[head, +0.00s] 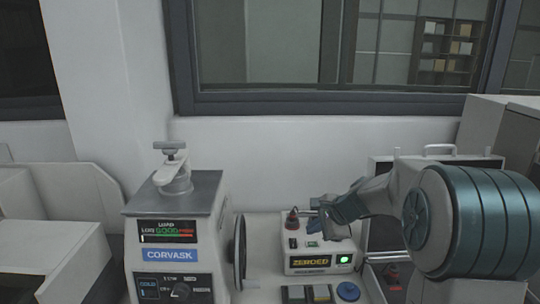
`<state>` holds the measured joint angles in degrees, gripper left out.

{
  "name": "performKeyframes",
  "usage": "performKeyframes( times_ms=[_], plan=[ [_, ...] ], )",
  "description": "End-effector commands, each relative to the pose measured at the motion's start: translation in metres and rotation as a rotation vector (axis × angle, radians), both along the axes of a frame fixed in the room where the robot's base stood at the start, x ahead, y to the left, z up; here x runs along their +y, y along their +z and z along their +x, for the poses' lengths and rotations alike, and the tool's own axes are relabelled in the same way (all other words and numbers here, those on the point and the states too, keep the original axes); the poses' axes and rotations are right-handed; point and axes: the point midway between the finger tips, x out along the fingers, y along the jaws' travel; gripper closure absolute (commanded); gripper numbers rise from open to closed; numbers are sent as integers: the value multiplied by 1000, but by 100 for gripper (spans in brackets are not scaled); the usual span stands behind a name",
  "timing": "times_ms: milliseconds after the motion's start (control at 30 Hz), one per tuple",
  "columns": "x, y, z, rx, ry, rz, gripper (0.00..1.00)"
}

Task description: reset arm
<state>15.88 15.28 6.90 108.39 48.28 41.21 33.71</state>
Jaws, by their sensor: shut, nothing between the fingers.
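My arm comes in from the right. My gripper (322,222) is at its left end, small in the view, in front of or above a small cream control box (305,262). The box has a lit "ZEROED" display, a glowing green button (343,260) and a dark knob with a red base on top. The gripper is shut and holds nothing. It hides part of the box's top, and I cannot tell whether it touches the box. The mounting press (170,235), marked CORVASK, stands left of the gripper, with a clamp (173,170) on top and a dark handwheel (239,252) on its right side.
A blue round button (347,291) and several small blocks lie in front of the control box. An open case (380,235) stands behind my arm at right. Grey machines (60,225) fill the left. A wall and window (330,55) close off the back.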

Motion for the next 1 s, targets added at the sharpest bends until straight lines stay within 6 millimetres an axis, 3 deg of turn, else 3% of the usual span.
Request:
performKeyframes(
  times_ms=[33, 267, 600, 800, 1000],
  plan=[
    [8, 9, -22, -18, 76, -64, 100],
    [20, 23, -117, -70, 427, -349, 100],
    [7, 21, -248, -116, 919, -723, 100],
    [-8, 12, -295, -120, 1113, -863, 100],
    [-13, 8, -308, -119, 1175, -906, 100]
  ],
)
